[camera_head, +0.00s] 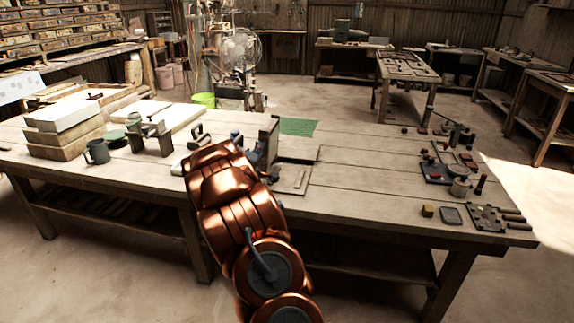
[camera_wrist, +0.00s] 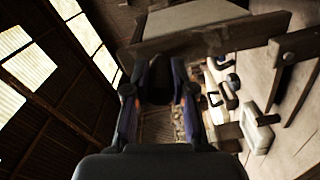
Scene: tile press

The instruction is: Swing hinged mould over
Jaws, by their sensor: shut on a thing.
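The hinged mould (camera_head: 270,130) stands as an upright wooden panel near the middle of the workbench, seen nearly edge-on in the head view. My gripper (camera_head: 257,152) is at its left side, with my copper-coloured arm covering part of the area. In the wrist view my gripper (camera_wrist: 160,74) has its two fingers close around a dark part in front of the mould's wooden board (camera_wrist: 210,38). The exact grip contact is dark and hard to make out. A flat wooden plate (camera_head: 293,180) lies on the bench just right of the gripper.
A green mat (camera_head: 298,127) lies behind the mould. Stacked blocks (camera_head: 65,128), a mug (camera_head: 97,152) and a small metal stand (camera_head: 150,138) are at left. Several small tools and a dark plate (camera_head: 487,218) are at right.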

